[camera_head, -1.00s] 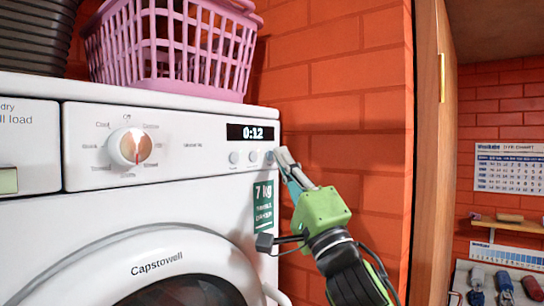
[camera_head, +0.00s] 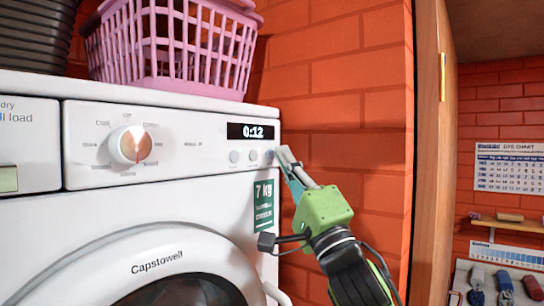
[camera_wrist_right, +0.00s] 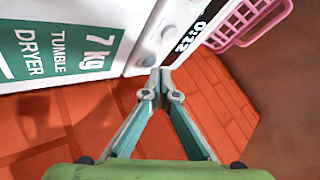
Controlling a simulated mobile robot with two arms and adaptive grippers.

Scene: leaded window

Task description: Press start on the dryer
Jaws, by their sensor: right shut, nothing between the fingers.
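The white dryer (camera_head: 90,225) fills the left of the head view, with a round dial (camera_head: 131,146) and a lit display (camera_head: 251,132) reading 0:12. Below the display is a row of small round buttons (camera_head: 234,157). My right gripper (camera_head: 281,152) is shut and empty, its tips at the right end of this row. The rightmost button is partly hidden by them, and I cannot tell whether they touch it. In the right wrist view the closed fingertips (camera_wrist_right: 160,72) are at the panel's edge, near the buttons (camera_wrist_right: 149,60). My left gripper is not in view.
A pink basket (camera_head: 175,45) and a dark ribbed container (camera_head: 38,35) stand on top of the dryer. An orange brick wall (camera_head: 350,90) rises to the right of it. A dye chart (camera_head: 508,167) hangs in the room beyond.

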